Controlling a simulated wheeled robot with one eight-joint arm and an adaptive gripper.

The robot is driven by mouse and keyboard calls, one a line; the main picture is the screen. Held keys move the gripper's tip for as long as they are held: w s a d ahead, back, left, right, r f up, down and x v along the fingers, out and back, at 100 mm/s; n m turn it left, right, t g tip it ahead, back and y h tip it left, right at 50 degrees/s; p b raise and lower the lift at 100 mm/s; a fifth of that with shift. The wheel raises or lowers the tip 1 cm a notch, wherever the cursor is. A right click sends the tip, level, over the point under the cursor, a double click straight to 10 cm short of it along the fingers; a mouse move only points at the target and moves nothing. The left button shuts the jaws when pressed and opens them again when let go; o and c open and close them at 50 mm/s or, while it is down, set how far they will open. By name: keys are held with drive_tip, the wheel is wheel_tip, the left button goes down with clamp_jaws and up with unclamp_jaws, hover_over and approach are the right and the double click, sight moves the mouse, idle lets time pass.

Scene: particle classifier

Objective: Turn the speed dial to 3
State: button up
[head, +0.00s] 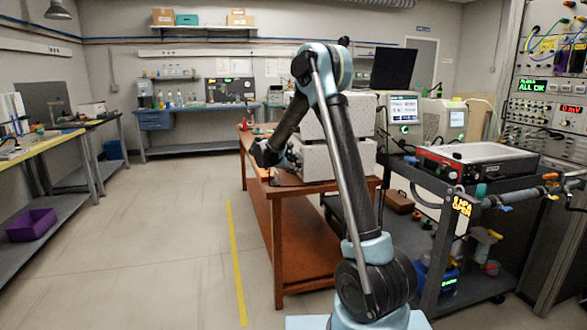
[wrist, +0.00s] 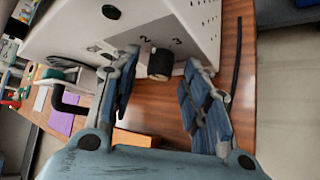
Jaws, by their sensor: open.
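The speed dial is a small black knob (wrist: 160,65) on the white box (wrist: 75,30) in the wrist view. The numerals 2 and 3 are printed on the panel beside it, 2 on the left and 3 on the right. I cannot make out a pointer mark on the knob. My gripper (wrist: 162,60) is open, with one finger on each side of the knob. Gaps show between the fingers and the knob. In the head view the white box (head: 360,157) stands on the wooden table, partly behind my arm, and the dial cannot be made out.
The wooden table (head: 292,245) holds the box. A black cable or rod (wrist: 237,60) lies on the tabletop at the right in the wrist view. A dark cart (head: 478,283) with equipment stands right of my arm. The floor at left is open, with a yellow line (head: 236,265).

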drive_tip(key=shift+w+d+f, duration=0.1)
drive_tip(key=shift+w, duration=0.05)
clamp_jaws()
idle(0.4)
drive_tip(key=m+t, duration=0.2)
drive_tip(key=t, duration=0.1)
drive_tip(key=f+m+t, duration=0.1)
drive_tip(key=shift+s+t+h, duration=0.35)
drive_tip(key=shift+t+h, duration=0.05)
drive_tip(key=m+t+h, duration=0.1)
drive_tip(key=m, duration=0.1)
drive_tip(key=m+t, duration=0.2)
drive_tip(key=shift+f+h, duration=0.35)
drive_tip(key=shift+h, duration=0.05)
drive_tip(key=shift+m, duration=0.3)
